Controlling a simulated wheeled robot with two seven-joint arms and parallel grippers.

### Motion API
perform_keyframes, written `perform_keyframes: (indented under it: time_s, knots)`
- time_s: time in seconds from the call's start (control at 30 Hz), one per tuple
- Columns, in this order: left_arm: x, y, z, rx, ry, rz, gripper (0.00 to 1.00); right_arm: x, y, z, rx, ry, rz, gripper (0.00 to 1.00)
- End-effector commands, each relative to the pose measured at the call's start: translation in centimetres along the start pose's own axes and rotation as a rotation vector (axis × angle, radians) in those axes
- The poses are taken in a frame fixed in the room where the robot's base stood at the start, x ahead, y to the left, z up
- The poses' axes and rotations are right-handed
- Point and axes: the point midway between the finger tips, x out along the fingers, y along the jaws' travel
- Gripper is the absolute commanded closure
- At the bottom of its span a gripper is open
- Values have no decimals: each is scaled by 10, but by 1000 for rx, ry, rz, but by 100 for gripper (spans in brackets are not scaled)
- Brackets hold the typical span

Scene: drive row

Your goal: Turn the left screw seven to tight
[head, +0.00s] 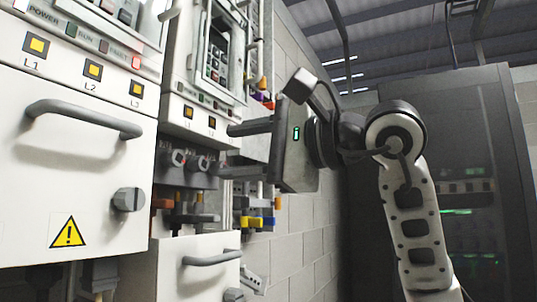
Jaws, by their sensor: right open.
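A dark terminal block (187,178) sits below the middle drive unit, with a row of round screw-like heads (178,158) that have pale faces and small red marks. I cannot read any number on them, nor tell which one is screw seven or how tight it is. My right gripper (233,150) reaches in from the right, its dark fingers pointing left toward the drive row. It is open, and no object shows between its fingers. It appears apart from the screw heads, though the depth is hard to judge. My left gripper is out of view.
A white drive cabinet (70,190) with a grey handle (85,116), a dark knob (129,199) and a yellow warning sign (68,232) fills the left. A lower white box (175,265) has another handle (212,258). A block wall (305,235) and a dark rack (480,150) stand behind.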

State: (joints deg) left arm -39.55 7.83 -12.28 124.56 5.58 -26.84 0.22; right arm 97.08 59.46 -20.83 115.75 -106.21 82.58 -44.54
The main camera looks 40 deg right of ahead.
Motion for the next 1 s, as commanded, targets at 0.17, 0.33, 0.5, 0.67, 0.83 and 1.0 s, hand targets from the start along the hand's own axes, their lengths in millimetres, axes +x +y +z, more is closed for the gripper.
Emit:
perform_keyframes:
  time_s: [0.17, 0.33, 0.5, 0.67, 0.83, 1.0]
  knots:
    - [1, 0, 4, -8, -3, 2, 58, -31, 0, 0, -1, 1, -2, 51]
    - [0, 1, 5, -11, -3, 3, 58, -43, 0, 0, -1, 0, 0, 51]
    - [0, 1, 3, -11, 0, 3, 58, -45, 0, 0, -1, 0, 1, 51]
    - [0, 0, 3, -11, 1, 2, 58, -45, 0, 0, 0, 0, 0, 51]
    - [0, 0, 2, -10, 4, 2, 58, -44, 0, 0, 0, 0, 0, 51]
    - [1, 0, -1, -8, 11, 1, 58, -44, 0, 0, 0, 0, 0, 51]
